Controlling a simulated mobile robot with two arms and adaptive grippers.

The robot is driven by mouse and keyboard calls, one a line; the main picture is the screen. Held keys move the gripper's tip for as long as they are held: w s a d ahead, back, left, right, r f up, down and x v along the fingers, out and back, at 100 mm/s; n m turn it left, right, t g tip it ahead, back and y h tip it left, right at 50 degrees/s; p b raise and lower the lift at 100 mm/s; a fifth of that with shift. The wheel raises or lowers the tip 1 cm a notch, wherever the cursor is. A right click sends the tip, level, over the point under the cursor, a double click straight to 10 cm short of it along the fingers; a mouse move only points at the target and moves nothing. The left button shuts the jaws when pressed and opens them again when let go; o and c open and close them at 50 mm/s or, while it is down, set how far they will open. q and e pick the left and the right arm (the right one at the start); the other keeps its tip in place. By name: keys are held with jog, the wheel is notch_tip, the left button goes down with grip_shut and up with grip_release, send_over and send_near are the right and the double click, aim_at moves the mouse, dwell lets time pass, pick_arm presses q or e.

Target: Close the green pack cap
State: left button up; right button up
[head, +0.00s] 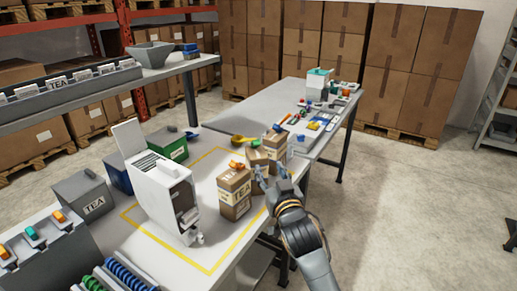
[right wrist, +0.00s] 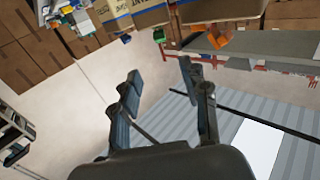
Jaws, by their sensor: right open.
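Several brown TEA packs stand near the table's right edge in the head view. The front pack (head: 235,192) has an orange cap piece on top. A second pack (head: 257,160) and a third pack (head: 274,145) stand behind it, partly hidden. A green piece (right wrist: 170,47), perhaps the green cap, shows in the right wrist view near orange pieces (right wrist: 216,37); whether it is shut is too small to tell. My right gripper (head: 275,172) is open and empty, just right of the packs; its two fingers (right wrist: 158,85) are apart in the right wrist view. My left gripper is not in view.
A white dispenser (head: 165,195) with a raised lid stands left of the packs, inside a yellow outline on the table. A green bin (head: 172,150) and a grey TEA bin (head: 85,195) are farther left. A second table (head: 300,92) behind holds small items.

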aim_at(257, 144)
jog(key=w, duration=0.4)
jog(key=w+a, duration=0.1)
jog(key=w, duration=0.4)
jog(key=w+a+p, duration=0.1)
jog(key=w, duration=0.3)
jog(key=shift+w, duration=0.15)
grip_shut()
